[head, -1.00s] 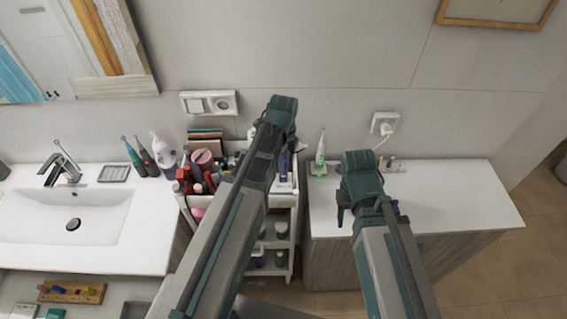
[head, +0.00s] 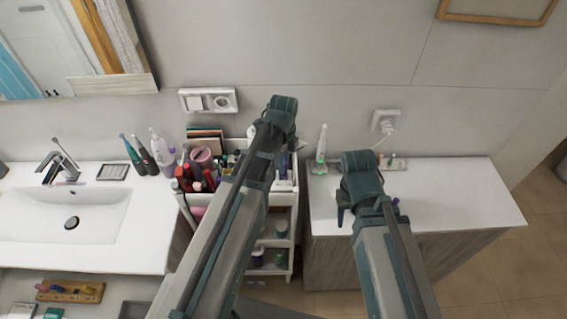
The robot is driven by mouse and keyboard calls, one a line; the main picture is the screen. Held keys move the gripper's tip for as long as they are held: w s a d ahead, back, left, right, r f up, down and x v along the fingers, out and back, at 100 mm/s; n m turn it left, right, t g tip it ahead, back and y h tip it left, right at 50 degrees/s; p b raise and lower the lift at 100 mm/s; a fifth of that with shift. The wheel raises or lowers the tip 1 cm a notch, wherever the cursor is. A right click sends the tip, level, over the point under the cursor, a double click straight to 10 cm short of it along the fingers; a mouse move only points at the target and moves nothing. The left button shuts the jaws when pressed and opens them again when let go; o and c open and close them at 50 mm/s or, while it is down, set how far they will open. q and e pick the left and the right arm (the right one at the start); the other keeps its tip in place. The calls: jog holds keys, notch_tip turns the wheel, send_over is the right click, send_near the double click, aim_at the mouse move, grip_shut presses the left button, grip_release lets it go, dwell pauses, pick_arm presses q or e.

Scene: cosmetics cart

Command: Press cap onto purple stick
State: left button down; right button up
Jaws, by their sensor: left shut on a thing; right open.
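My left gripper (head: 279,152) is over the right part of the cosmetics cart, its fingers largely hidden by my own arm. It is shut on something. A small purple piece (head: 283,164), which looks like the purple stick, shows just below it. My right gripper (head: 344,206) is open above the front left of the white counter, to the right of the cart. A small purple bit (head: 396,202) shows beside my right arm; I cannot tell what it is. I cannot make out the cap.
The cart (head: 293,210) holds several red, pink and dark cosmetics at its left. A sink (head: 75,215) is on the left. An electric toothbrush (head: 322,145) stands at the counter's back, near small items (head: 392,163). The right of the counter (head: 460,195) is clear.

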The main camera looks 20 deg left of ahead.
pick_arm(q)
jog(key=c, duration=0.5)
grip_release()
jog(key=shift+c, duration=0.2)
jog(key=shift+o, duration=0.3)
jog(key=o, duration=0.4)
jog(key=shift+r+p, duration=2.8)
jog(key=shift+r, duration=0.05)
jog(key=shift+r+p, duration=1.25)
